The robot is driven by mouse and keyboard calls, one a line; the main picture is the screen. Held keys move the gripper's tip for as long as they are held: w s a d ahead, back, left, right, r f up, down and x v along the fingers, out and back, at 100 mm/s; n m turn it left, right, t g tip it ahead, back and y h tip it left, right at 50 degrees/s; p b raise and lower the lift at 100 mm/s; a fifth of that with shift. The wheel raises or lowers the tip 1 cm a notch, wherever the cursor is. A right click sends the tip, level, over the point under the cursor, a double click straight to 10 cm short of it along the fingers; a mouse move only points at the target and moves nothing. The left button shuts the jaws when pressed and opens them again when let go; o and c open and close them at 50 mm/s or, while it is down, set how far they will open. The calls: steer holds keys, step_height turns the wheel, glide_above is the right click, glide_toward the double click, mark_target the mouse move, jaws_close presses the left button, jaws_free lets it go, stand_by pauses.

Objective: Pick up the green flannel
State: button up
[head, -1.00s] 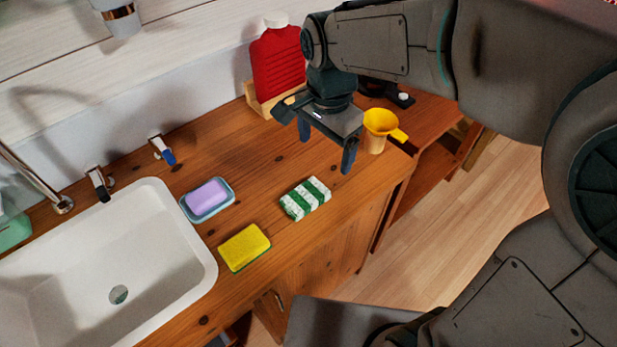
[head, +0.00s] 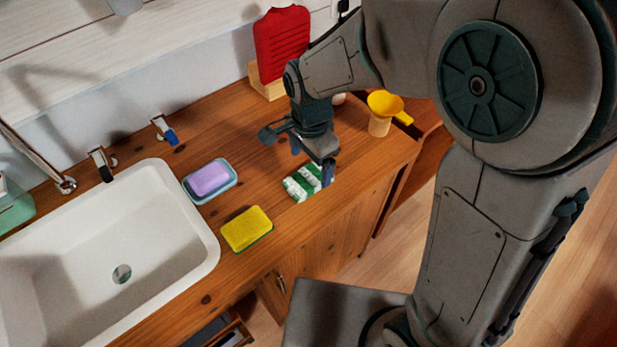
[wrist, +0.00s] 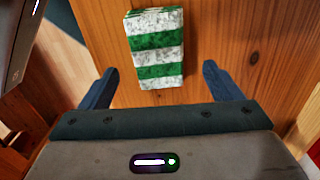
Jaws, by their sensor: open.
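The green flannel is a folded cloth with green and white stripes (head: 299,184), lying on the wooden counter near its front edge. In the wrist view the flannel (wrist: 155,47) lies ahead of and partly between the two fingers, a little left of the middle. My gripper (wrist: 165,88) is open and empty. In the head view my gripper (head: 311,164) hangs over the flannel, pointing down, and hides part of its far right side. I cannot tell the exact height of the fingertips above the counter.
A yellow sponge (head: 246,229) and a purple soap (head: 209,179) in a blue dish lie left of the flannel, beside the white sink (head: 150,267). A yellow funnel (head: 384,103) stands to the right. A red hot water bottle (head: 283,45) stands behind against the wall.

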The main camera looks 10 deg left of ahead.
mark_target(312, 174)
step_height(312, 174, down, 4)
steer(key=shift+w+d+r, duration=0.1)
steer(key=shift+d+r, duration=0.05)
steer(key=shift+r, duration=0.05)
steer(key=c, duration=1.1)
steer(key=shift+o, duration=0.2)
steer(key=shift+r, duration=0.1)
